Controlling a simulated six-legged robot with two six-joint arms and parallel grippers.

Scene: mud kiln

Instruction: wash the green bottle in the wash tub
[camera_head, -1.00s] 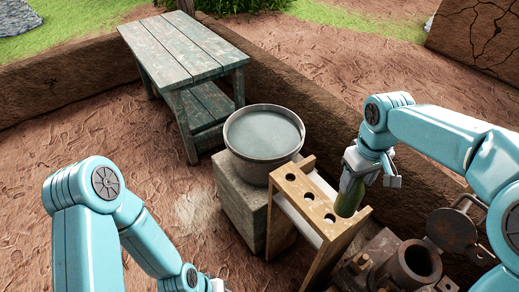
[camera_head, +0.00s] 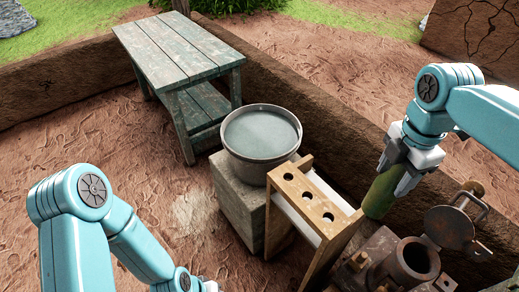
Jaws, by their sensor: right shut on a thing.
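The green bottle (camera_head: 381,196) is held by my right gripper (camera_head: 403,172) at the right, tilted a little. The gripper is shut on its upper part. The bottle hangs just right of the wooden rack's end, and the picture does not show clearly whether it touches the rack. The wash tub (camera_head: 231,156) is a round grey metal tub full of water, in the middle of the view on a stone block. It stands left of the bottle, beyond the rack.
The wooden rack (camera_head: 296,190) with several round holes stands between the tub and a rusty metal cylinder with an open lid (camera_head: 449,227). The stone block (camera_head: 238,207) carries the tub. A weathered green table (camera_head: 178,50) stands behind. A low mud wall (camera_head: 330,115) runs behind the tub.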

